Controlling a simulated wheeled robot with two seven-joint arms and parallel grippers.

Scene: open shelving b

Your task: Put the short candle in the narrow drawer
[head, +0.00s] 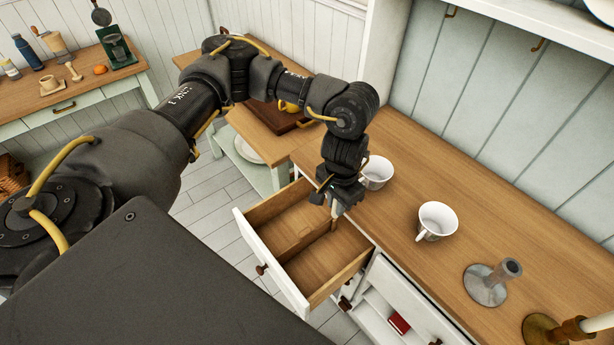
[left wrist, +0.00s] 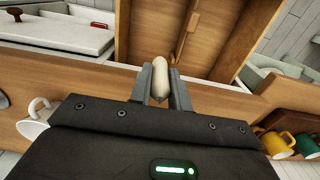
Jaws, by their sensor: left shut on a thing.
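My left gripper (head: 336,207) is shut on the short candle (left wrist: 160,76), a pale, round-ended stub between the fingertips (left wrist: 161,88) in the left wrist view. In the head view the candle is too small and hidden to make out clearly. The gripper points down near the inner right edge of a pulled-out wooden drawer with a white front (head: 271,262). The drawer has a low divider and looks empty. In the left wrist view the drawer (left wrist: 222,35) lies just beyond the candle. My right gripper is not in view.
Two white cups (head: 376,172) (head: 437,219) stand on the wooden counter (head: 440,180) beside the gripper. A grey candlestick (head: 487,285) and a brass one (head: 545,329) stand farther right. A white compartment with a red item (head: 399,323) lies below the counter.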

